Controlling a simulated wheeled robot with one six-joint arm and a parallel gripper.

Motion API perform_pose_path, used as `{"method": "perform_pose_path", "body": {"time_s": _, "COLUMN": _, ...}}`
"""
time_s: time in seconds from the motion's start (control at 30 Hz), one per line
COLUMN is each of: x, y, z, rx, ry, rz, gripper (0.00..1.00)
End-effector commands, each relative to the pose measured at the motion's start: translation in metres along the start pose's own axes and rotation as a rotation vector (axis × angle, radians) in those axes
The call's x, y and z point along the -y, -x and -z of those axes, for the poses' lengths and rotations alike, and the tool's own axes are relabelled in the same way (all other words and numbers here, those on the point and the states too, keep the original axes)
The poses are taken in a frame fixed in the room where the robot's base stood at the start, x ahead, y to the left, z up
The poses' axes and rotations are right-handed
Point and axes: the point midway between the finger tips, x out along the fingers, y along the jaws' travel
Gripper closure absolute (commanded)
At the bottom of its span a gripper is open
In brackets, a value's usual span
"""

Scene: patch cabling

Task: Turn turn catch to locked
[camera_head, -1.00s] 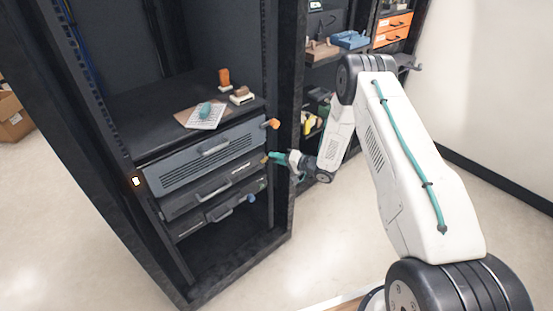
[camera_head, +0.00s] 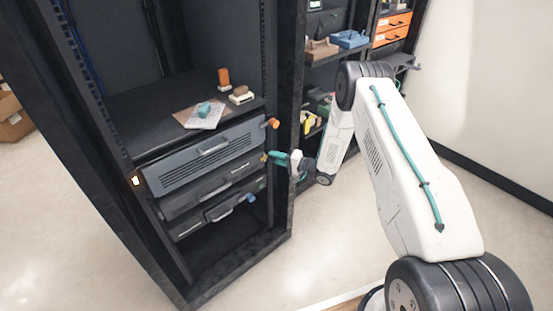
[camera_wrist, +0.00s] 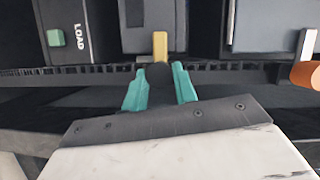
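The turn catch with a yellow tab (camera_wrist: 160,45) and a dark round knob (camera_wrist: 157,75) is at the right edge of the rack's units. Its yellow part shows small in the head view (camera_head: 264,157). My gripper (camera_wrist: 158,84) has teal fingers, one on each side of the dark knob, and they appear to touch it. In the head view my gripper (camera_head: 278,158) reaches the rack's right post from the right. The yellow tab points up in the wrist view, toward a dark unit. The fingertips' far sides are hidden.
An orange catch (camera_head: 272,123) sits above and a blue one (camera_head: 250,198) below. The grey unit (camera_head: 205,155) is near the orange catch. A green button (camera_wrist: 56,38) beside "LOAD" shows in the wrist view. Small items lie on the rack shelf (camera_head: 150,130).

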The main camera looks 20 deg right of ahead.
Motion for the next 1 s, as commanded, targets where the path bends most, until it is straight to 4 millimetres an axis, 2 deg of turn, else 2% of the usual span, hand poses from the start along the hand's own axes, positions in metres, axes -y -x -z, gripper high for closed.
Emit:
{"method": "perform_pose_path", "body": {"time_s": 0.03, "x": 0.000, "y": 0.000, "z": 0.001, "rx": -0.002, "ry": 0.000, "rz": -0.001, "gripper": 0.59}}
{"method": "perform_pose_path", "body": {"time_s": 0.07, "x": 0.000, "y": 0.000, "z": 0.000, "rx": -0.001, "ry": 0.000, "rz": -0.001, "gripper": 0.51}}
{"method": "perform_pose_path", "body": {"time_s": 0.4, "x": 0.000, "y": 0.003, "z": 0.000, "rx": 0.000, "ry": 0.000, "rz": -0.001, "gripper": 0.51}}
{"method": "perform_pose_path", "body": {"time_s": 0.8, "x": 0.000, "y": 0.065, "z": 0.001, "rx": -0.003, "ry": 0.000, "rz": -0.001, "gripper": 0.51}}
{"method": "perform_pose_path", "body": {"time_s": 1.0, "x": 0.000, "y": 0.078, "z": 0.000, "rx": -0.001, "ry": 0.000, "rz": -0.001, "gripper": 0.51}}
